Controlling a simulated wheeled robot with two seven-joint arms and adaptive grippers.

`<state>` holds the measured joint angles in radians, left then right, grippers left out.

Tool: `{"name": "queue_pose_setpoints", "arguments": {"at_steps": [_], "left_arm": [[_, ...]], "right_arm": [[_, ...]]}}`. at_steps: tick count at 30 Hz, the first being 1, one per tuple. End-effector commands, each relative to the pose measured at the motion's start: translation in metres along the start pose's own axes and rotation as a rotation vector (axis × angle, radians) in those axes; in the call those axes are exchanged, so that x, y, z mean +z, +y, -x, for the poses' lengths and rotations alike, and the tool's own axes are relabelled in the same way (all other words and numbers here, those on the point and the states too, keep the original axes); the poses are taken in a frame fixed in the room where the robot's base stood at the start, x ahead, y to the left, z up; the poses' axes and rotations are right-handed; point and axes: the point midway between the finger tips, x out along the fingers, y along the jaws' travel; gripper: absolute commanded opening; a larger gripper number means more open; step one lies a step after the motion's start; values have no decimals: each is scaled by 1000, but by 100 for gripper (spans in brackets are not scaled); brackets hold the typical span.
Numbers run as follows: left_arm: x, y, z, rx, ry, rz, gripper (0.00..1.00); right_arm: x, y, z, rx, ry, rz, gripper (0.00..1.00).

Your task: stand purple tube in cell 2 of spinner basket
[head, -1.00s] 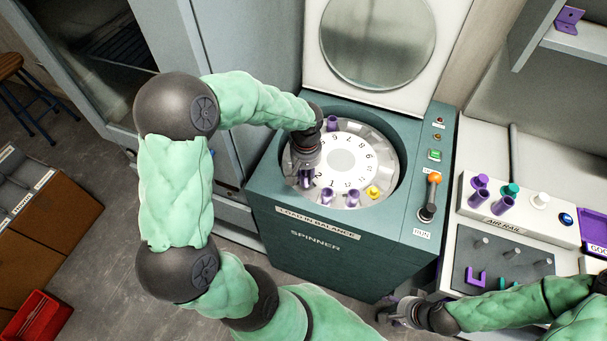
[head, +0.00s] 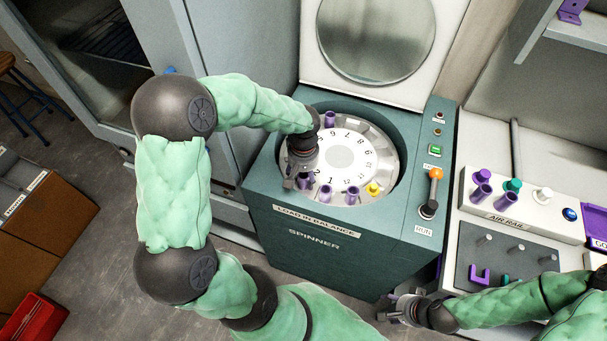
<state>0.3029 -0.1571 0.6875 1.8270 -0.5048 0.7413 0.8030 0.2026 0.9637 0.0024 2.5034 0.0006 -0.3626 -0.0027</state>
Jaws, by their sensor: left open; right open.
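The spinner basket (head: 365,143) is a pale round rotor with a numbered dial, inside the open teal spinner. My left gripper (head: 297,184) is open at the basket's front left, by the number 2. A purple tube (head: 307,180) stands there, right by the fingers and partly hidden by them; I cannot tell whether they touch it. Other purple tubes stand near number 1 (head: 325,193), near 12 (head: 352,195) and at the back (head: 330,119). A yellow piece (head: 373,188) sits near 11. My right gripper (head: 392,312) is open and empty, low, in front of the right bench.
The spinner's lid (head: 377,40) stands raised behind the basket. The air rail (head: 510,214) on the right bench holds purple, teal and white pieces.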

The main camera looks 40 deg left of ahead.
Motion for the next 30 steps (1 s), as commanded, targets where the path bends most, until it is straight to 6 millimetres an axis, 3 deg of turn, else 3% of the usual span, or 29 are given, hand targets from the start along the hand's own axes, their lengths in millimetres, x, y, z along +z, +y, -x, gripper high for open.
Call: {"name": "queue_pose_setpoints", "arguments": {"at_steps": [7, 21, 30], "left_arm": [[-1, 0, 16, 2, 4, 1, 57], [-1, 0, 104, 2, 3, 0, 57], [0, 0, 123, 0, -1, 0, 57]], "right_arm": [[0, -2, 7, 0, 0, 0, 57], [1, -11, 30, 0, 0, 0, 57], [1, -12, 34, 0, 0, 0, 57]]}}
